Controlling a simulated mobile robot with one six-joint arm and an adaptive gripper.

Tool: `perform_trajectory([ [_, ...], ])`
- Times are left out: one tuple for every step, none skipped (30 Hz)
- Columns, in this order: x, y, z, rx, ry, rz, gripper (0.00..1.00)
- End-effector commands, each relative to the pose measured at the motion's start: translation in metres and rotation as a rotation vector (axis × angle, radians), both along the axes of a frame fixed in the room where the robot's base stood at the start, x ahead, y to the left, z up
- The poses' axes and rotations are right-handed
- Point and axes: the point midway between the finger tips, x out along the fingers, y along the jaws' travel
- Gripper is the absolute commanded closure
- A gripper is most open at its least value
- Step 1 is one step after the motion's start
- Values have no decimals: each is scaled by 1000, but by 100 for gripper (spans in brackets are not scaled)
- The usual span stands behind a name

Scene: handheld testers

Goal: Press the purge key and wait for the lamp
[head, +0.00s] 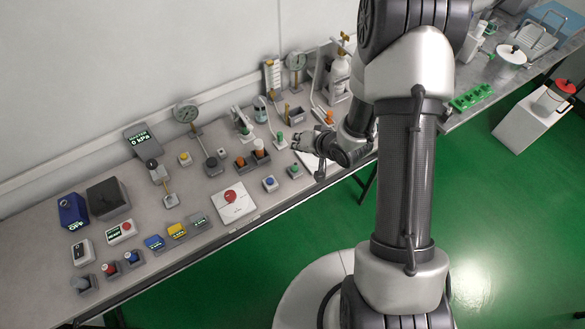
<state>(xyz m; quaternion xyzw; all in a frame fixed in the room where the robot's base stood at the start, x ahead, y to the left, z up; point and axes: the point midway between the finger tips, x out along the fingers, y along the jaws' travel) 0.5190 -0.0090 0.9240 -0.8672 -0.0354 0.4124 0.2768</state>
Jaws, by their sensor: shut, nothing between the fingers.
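My gripper (299,143) is shut and empty, near the right-middle of the bench, above or beside a white board (314,160). Contact with anything cannot be told at this size. No lamp can be made out for certain.
A red button on a white plate (233,203) and small button boxes, blue (270,183) and green (294,171), stand along the front edge.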

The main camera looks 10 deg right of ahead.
Motion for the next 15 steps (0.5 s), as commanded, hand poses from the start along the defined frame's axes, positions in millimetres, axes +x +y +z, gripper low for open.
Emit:
perform_trajectory([
  [0,0,0,0,0,0,100],
  [0,0,0,-1,0,-1,100],
  [0,0,0,-1,0,0,100],
  [0,0,0,-1,0,0,100],
  [0,0,0,-1,0,0,100],
  [0,0,-1,-1,0,0,100],
  [0,0,-2,-1,0,0,100],
  [0,0,-3,-1,0,0,100],
  [0,0,-5,-1,0,0,100],
  [0,0,-7,-2,1,0,100],
  [0,0,-9,-2,1,0,100],
  [0,0,-12,-2,1,0,100],
  [0,0,-15,-2,1,0,100],
  [0,0,-19,-2,1,0,100],
  [0,0,-23,-2,1,0,100],
])
